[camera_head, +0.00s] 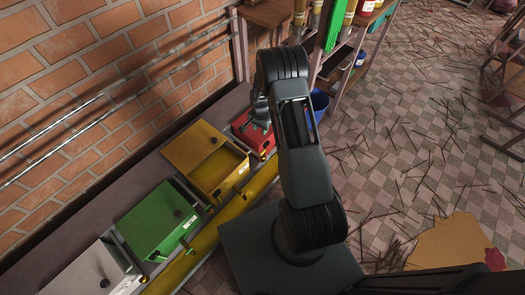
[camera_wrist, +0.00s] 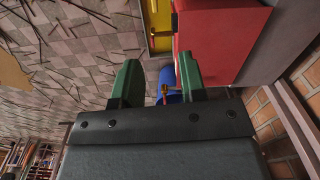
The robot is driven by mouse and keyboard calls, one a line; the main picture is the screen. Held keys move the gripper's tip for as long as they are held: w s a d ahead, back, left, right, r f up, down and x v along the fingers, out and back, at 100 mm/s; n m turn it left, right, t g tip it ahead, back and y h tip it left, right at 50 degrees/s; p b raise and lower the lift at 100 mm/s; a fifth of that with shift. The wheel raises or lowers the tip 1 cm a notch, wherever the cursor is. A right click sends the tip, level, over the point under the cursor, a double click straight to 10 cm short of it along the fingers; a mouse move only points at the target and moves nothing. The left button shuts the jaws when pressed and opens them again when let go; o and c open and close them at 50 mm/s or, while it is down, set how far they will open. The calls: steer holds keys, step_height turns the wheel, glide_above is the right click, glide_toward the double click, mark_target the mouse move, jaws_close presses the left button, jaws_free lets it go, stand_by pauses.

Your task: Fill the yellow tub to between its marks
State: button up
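A yellow box-shaped unit (camera_head: 205,150) with a dark round hole in its top stands in the row along the brick wall. I cannot tell whether it is the task's yellow tub, and no fill marks are visible. Part of a yellow thing also shows in the wrist view (camera_wrist: 160,18), beside the red box. My gripper (camera_head: 258,108) is over the red unit (camera_head: 243,125), partly hidden by my arm. In the wrist view my gripper (camera_wrist: 159,62) has its green fingers apart. A small brass and red piece (camera_wrist: 165,91) shows between them, and I see no grip on it.
A green unit (camera_head: 155,218) and a grey-white unit (camera_head: 92,272) stand further along the row. A yellow ledge (camera_head: 207,238) runs in front. A blue bucket (camera_head: 319,102) stands beside a wooden shelf. Thin sticks litter the checkered floor (camera_head: 425,130) at the right.

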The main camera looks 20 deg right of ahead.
mark_target(263, 152)
steer(key=shift+m, duration=0.5)
steer(key=f+b, duration=0.1)
steer(key=f, duration=1.1)
steer(key=f+b, duration=0.1)
steer(key=f, duration=0.6)
steer(key=shift+s+d+b, duration=0.25)
steer(key=shift+d+b, duration=0.1)
steer(key=shift+d, duration=0.05)
jaws_close()
